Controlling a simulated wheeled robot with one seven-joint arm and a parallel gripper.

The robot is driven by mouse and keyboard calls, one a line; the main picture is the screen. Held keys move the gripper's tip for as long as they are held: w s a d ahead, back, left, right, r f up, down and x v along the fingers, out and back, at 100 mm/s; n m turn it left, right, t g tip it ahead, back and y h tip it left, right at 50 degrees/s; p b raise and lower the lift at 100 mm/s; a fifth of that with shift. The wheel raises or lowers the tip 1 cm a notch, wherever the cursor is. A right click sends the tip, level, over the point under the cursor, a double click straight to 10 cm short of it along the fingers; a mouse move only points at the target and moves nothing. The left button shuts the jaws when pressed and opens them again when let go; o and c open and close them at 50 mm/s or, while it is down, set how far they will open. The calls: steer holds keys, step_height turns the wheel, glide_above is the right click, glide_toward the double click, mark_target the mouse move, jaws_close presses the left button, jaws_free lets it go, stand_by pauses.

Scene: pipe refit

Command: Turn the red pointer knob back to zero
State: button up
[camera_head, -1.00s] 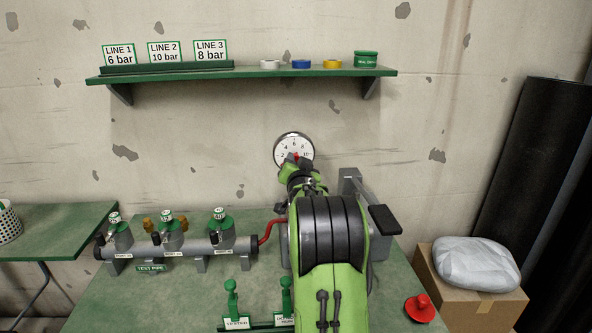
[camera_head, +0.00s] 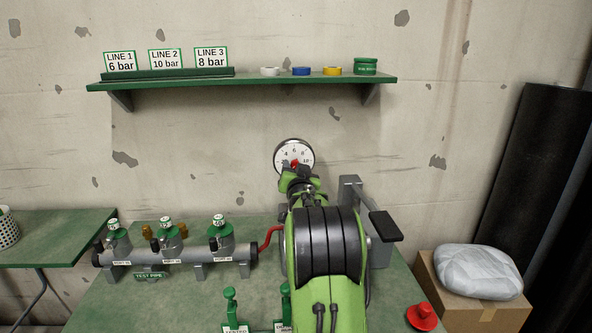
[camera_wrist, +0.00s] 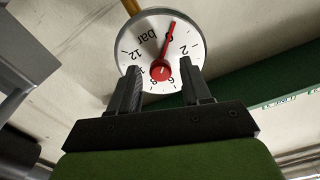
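The red pointer knob (camera_wrist: 161,74) sits at the dial's centre. Its thin red needle runs up in that view and lies over or right beside the 0 mark. My gripper (camera_wrist: 160,66) is open, with one dark finger on each side of the knob. Gaps show between knob and fingers. In the head view my arm hides the lower part of the dial.
A green shelf (camera_head: 240,80) with line signs and tape rolls is above the gauge. A grey test pipe (camera_head: 182,256) with several valves lies left of my arm. A red cone-shaped object (camera_head: 422,317) and a cardboard box (camera_head: 463,309) are at the right.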

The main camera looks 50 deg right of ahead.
steer(key=shift+r, duration=0.1)
steer(key=v, duration=1.5)
steer(key=shift+s+a+p, duration=0.2)
steer(key=shift+s+p, duration=0.1)
steer(key=shift+p, duration=0.05)
